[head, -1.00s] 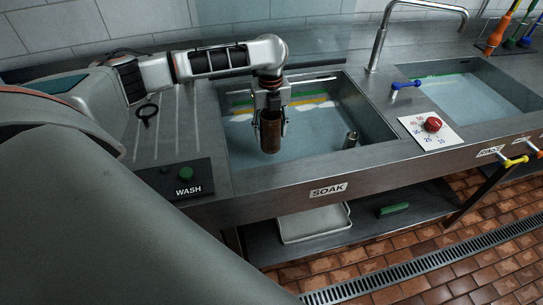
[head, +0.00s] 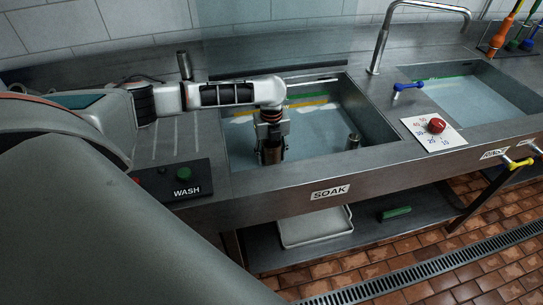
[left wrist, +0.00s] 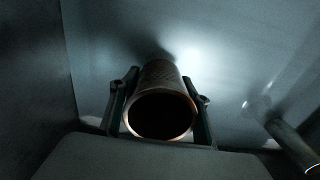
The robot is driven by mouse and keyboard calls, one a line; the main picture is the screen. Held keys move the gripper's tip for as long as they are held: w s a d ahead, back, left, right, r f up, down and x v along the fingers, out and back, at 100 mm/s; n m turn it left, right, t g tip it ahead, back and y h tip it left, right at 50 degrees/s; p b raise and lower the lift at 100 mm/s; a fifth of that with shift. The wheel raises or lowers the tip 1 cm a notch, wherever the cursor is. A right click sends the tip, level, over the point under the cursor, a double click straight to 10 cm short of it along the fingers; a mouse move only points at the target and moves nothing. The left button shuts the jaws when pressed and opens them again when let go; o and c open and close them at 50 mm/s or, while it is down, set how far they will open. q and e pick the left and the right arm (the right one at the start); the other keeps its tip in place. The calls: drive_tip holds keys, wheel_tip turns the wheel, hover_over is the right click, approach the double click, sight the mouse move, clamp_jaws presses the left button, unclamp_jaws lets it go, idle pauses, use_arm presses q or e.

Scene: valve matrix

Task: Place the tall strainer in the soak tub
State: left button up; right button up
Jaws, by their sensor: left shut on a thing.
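The tall strainer (head: 272,156) is a brownish, copper-toned cylinder, roughly upright inside the soak tub (head: 372,122). My left gripper (head: 271,148) points down into the tub and is shut on the strainer's upper part. In the left wrist view the strainer (left wrist: 160,75) shows its open dark mouth toward the camera, with a finger of the left gripper (left wrist: 161,100) on each side. Whether its lower end touches the tub floor cannot be told. My right gripper is not in view.
A short metal pipe (head: 353,141) stands in the tub, right of the strainer, apart from it; it also shows in the left wrist view (left wrist: 290,144). A tall faucet (head: 383,42) rises behind. The dial plate (head: 433,131) and second basin (head: 480,98) lie right.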

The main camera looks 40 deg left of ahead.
use_arm(q)
drive_tip(key=shift+f, duration=0.1)
drive_tip(key=o, duration=1.2)
drive_tip(key=shift+o, duration=0.2)
wheel_tip(320, 180, up, 12)
drive_tip(key=p, duration=0.2)
